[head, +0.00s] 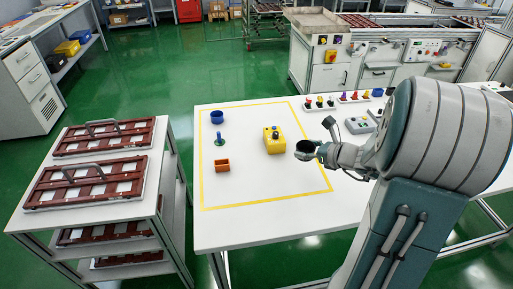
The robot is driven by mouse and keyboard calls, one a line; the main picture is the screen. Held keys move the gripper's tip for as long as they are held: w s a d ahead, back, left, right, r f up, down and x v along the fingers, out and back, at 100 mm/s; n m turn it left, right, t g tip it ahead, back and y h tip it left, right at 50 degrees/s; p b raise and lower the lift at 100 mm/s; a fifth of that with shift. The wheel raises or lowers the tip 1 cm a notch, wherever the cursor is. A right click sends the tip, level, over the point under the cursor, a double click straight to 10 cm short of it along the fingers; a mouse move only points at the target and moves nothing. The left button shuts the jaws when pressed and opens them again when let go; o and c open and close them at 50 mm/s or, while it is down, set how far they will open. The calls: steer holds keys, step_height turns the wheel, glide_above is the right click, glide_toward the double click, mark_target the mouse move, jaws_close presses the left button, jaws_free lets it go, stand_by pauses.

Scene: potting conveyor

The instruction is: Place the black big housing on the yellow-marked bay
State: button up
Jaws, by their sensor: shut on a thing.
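The yellow-marked bay is a large rectangle outlined in yellow (202,176) on the white table. My gripper (309,149) comes in from the right and is shut on a dark round piece that looks like the black big housing (304,146). The fingers partly hide it. In the picture the housing appears over the bay's right side, close to its right line. I cannot tell its height above the table from this view.
The bay's front middle is clear. A rack with brown trays (85,185) stands left.

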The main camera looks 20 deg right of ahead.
steer(key=w+a+f, duration=0.4)
steer(key=w+a, duration=0.2)
steer(key=w, duration=0.1)
glide_above(262, 170)
steer(key=f, duration=0.5)
steer(key=shift+s+d, duration=0.15)
steer(key=shift+s, duration=0.1)
steer(key=f, duration=0.3)
steer(key=shift+w+a+f, duration=0.25)
steer(key=shift+a, duration=0.05)
steer(key=shift+d+f, duration=0.1)
steer(key=shift+f, duration=0.15)
steer(key=o, duration=0.8)
